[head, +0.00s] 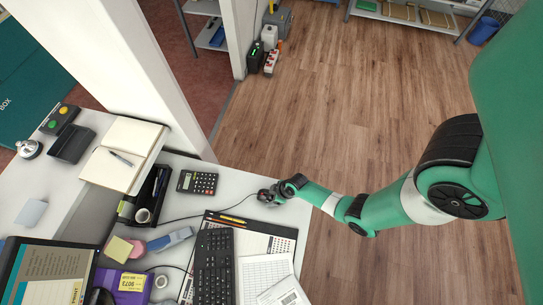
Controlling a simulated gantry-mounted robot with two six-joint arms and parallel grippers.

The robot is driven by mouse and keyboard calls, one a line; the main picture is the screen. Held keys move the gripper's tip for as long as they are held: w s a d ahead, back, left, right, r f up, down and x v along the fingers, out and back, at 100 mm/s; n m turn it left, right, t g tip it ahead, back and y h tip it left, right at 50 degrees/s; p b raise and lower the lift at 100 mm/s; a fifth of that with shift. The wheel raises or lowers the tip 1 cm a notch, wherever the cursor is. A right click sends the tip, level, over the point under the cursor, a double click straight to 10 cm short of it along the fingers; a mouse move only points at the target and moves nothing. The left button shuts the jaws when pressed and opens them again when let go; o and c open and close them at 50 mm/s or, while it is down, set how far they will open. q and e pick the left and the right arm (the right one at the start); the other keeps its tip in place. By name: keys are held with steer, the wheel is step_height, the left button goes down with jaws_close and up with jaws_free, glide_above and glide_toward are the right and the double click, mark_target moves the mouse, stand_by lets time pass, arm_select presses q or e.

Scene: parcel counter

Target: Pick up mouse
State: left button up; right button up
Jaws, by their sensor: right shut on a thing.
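The mouse (264,196) is a small dark shape at the right edge of the grey desk, beyond the keyboard's far end. A thin black cable runs from it leftward across the desk. My right gripper (270,193), on the green arm coming in from the right, is shut on the mouse. The gripper's fingers hide part of the mouse, and I cannot tell whether it touches the desk. My left gripper is not in view.
A black keyboard (214,266) and a dark desk pad with pencils (232,219) lie nearby. A calculator (197,182) is to the left. A monitor (45,272), purple box (133,283) and blue stapler (170,240) stand further left. Open floor lies right of the desk.

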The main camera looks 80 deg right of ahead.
steer(key=s+a+r+p, duration=0.5)
steer(key=s+a+r, duration=0.1)
steer(key=a+r, duration=0.5)
steer(key=shift+a+r, duration=0.25)
steer(key=shift+a, duration=0.6)
steer(key=shift+f, duration=0.1)
